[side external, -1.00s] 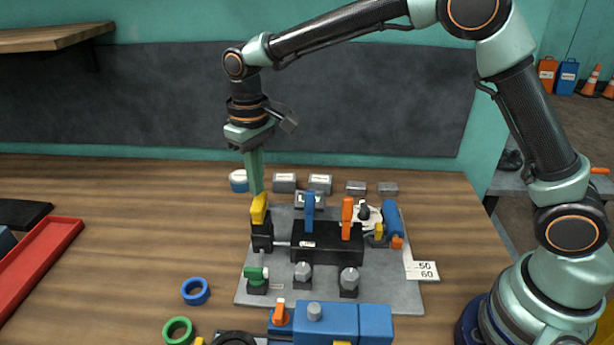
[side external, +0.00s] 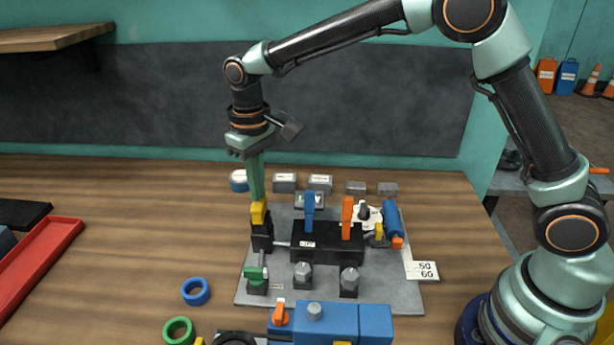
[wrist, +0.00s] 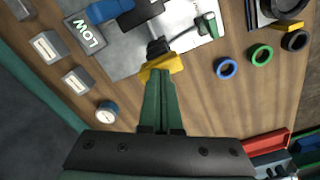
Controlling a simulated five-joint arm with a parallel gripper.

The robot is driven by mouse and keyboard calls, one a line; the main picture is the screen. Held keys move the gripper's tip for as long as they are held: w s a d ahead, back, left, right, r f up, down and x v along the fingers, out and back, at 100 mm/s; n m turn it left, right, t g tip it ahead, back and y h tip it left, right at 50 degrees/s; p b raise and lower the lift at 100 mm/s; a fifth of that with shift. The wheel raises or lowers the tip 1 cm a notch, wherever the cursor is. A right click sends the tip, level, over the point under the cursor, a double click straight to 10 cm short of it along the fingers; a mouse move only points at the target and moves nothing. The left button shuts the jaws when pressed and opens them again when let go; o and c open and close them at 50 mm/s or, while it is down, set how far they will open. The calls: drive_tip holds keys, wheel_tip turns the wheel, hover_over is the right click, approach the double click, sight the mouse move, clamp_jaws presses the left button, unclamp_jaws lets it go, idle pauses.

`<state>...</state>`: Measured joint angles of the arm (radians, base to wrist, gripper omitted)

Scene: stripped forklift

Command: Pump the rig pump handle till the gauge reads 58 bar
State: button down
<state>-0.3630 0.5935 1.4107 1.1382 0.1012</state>
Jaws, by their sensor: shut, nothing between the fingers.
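The yellow-topped handle (side external: 259,213) stands on a black post at the left end of the grey rig plate (side external: 390,289). It also shows in the wrist view (wrist: 161,68), just beyond my fingertips. My gripper (side external: 257,196) points down, shut and empty, with its green fingers at the handle's top. They seem to touch it. In the wrist view the shut fingers (wrist: 158,78) partly cover the handle. A white card (side external: 422,270) marked 50 and 60 sits at the plate's right edge. A small round dial (wrist: 106,113) shows in the wrist view, its reading too small to tell.
A black block with a blue lever (side external: 309,208) and an orange lever (side external: 347,216) stands right of the handle. Several grey blocks line the back. Blue (side external: 196,292) and green (side external: 178,331) rings lie front left. Bare wood lies left of the plate.

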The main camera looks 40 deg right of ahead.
drive_tip(key=shift+f, duration=1.95)
drive_tip(key=shift+r, duration=2.6)
drive_tip(key=shift+f, duration=0.15)
drive_tip(key=shift+f, duration=2.45)
drive_tip(key=shift+r, duration=2.6)
drive_tip(key=shift+f, duration=0.15)
